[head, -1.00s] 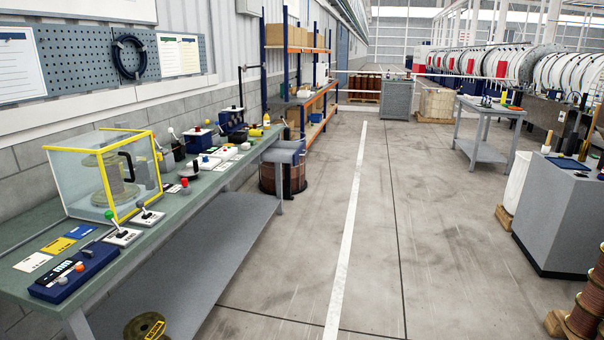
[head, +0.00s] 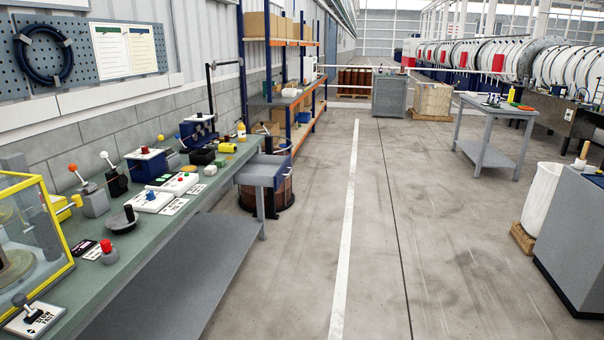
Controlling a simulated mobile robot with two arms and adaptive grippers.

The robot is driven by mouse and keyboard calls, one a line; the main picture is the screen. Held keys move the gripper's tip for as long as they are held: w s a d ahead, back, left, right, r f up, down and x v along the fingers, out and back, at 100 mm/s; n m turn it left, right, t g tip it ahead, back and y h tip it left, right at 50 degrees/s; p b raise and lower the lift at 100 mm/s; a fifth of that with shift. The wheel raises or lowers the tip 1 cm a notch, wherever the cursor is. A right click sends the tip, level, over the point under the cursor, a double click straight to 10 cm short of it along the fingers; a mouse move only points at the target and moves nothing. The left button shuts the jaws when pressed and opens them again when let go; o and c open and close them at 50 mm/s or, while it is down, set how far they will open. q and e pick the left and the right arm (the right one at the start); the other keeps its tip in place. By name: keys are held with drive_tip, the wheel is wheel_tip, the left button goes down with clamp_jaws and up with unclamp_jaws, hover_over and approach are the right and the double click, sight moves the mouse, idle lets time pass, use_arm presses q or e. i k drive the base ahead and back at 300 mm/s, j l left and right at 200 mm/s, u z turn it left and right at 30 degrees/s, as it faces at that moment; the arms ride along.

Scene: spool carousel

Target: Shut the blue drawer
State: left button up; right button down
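The blue drawer (head: 284,169) is at the far end of the long green workbench on the left. It sticks out past the bench's aisle-side edge, so it stands open. Neither of my grippers is in view.
The green workbench (head: 97,284) holds levers, control boxes and a yellow-framed clear case (head: 40,232). A dark reel (head: 283,192) stands on the floor behind the drawer. A grey table (head: 487,146) and a grey cabinet (head: 578,235) are on the right. The middle aisle is clear.

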sight(259, 170)
drive_tip(key=i, duration=1.95)
